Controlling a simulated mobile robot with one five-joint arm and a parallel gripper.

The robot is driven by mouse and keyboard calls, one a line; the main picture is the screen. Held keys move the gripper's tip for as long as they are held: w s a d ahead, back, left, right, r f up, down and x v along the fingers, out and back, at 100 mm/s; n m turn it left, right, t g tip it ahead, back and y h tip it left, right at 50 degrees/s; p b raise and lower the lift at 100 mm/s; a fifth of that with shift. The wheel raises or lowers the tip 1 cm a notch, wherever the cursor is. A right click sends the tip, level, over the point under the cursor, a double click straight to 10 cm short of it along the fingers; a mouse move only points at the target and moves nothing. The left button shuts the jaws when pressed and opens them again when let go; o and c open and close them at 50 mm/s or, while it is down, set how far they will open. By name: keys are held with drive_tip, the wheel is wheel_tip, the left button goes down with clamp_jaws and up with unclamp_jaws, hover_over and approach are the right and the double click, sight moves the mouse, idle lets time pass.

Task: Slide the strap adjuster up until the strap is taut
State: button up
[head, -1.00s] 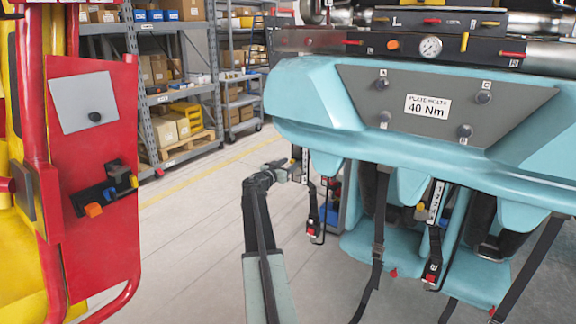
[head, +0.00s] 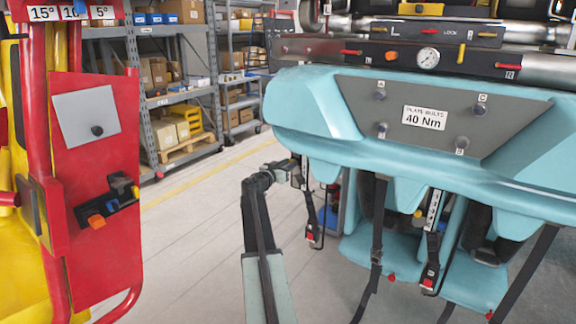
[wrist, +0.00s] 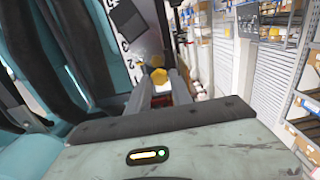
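A strap with a numbered black-and-white scale (head: 304,168) hangs at the left end of the teal train, with a dark red-tipped buckle (head: 313,235) below. In the wrist view the scale (wrist: 124,55) shows large numerals, with a dark block (wrist: 128,22) above. I take a yellow knob (wrist: 157,77) beside it to be part of the strap adjuster. My gripper (head: 297,173) is close to the scale; in the wrist view its two fingers (wrist: 159,84) are apart, with the knob at or just beyond their tips. Contact cannot be told. The strap's tautness is unclear.
The teal car body (head: 300,105) overhangs the strap. Other straps (head: 376,230) and a second scale (head: 433,210) hang to the right. A red panel (head: 95,190) stands at the left and shelving (head: 170,90) at the back. The floor between is clear.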

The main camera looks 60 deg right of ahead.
drive_tip(key=o, duration=0.3)
drive_tip(key=shift+a, duration=0.15)
drive_tip(key=a, duration=0.7)
drive_tip(key=shift+a, duration=0.3)
